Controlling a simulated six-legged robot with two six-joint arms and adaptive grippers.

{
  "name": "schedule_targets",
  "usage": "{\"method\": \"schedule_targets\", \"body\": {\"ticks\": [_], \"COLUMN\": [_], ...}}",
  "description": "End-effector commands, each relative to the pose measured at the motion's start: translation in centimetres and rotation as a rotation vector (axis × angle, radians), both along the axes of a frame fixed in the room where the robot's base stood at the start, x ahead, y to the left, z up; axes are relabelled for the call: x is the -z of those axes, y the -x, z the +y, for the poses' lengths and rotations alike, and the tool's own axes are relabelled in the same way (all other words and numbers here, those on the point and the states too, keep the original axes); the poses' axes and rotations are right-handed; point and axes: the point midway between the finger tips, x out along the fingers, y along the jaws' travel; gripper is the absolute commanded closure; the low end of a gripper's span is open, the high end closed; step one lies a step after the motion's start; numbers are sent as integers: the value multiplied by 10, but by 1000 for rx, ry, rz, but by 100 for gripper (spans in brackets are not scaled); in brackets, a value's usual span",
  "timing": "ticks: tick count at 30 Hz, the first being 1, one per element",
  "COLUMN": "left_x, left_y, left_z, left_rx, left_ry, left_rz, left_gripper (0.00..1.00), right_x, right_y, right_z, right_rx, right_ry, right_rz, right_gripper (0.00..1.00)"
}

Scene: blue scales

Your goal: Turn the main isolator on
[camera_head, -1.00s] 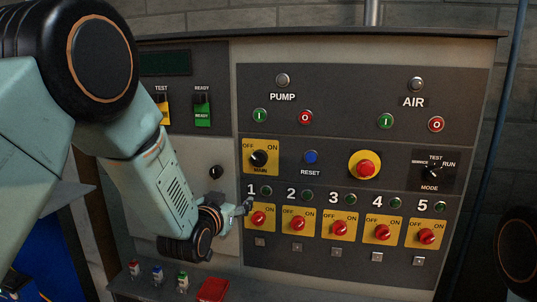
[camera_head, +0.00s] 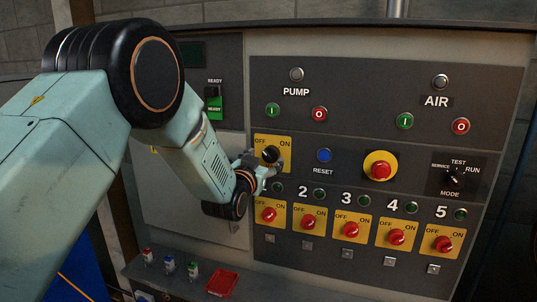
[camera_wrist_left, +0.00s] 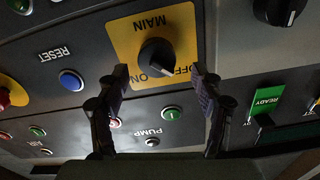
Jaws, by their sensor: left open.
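The main isolator is a black rotary knob (camera_head: 270,154) on a yellow plate (camera_head: 286,142) marked OFF, ON and MAIN. In the left wrist view the picture is upside down, and the knob (camera_wrist_left: 156,56) sits near the top middle. Its pointer seems to lean toward the OFF side, though the angle is hard to judge. My left gripper (camera_head: 268,166) is at the lower part of the plate, partly covering it. In the wrist view its open fingers (camera_wrist_left: 159,72) stand on either side of the knob, apart from it. My right gripper is not in view.
A blue RESET button (camera_head: 324,155) and a red emergency button (camera_head: 380,170) lie to the right. A row of red numbered switches (camera_head: 351,229) runs below the plate. A green READY rocker (camera_head: 214,106) is at the upper left. A red box (camera_head: 221,283) lies on the ledge below.

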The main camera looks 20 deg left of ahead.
Motion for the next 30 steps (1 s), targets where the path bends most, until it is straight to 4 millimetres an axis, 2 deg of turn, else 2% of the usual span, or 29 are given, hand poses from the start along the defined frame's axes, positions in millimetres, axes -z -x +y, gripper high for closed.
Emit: {"method": "schedule_targets", "body": {"ticks": [7, 19, 30], "left_x": [0, 0, 1], "left_y": [-22, -29, -28], "left_z": [-3, -5, -5], "left_rx": [0, 1, 1], "left_ry": [0, 0, 0], "left_rz": [1, 1, 2], "left_gripper": [33, 33, 64], "right_x": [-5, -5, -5], "right_y": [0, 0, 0], "right_z": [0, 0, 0], "right_rx": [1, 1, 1], "right_ry": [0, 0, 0], "right_rz": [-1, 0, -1], "right_gripper": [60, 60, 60]}}
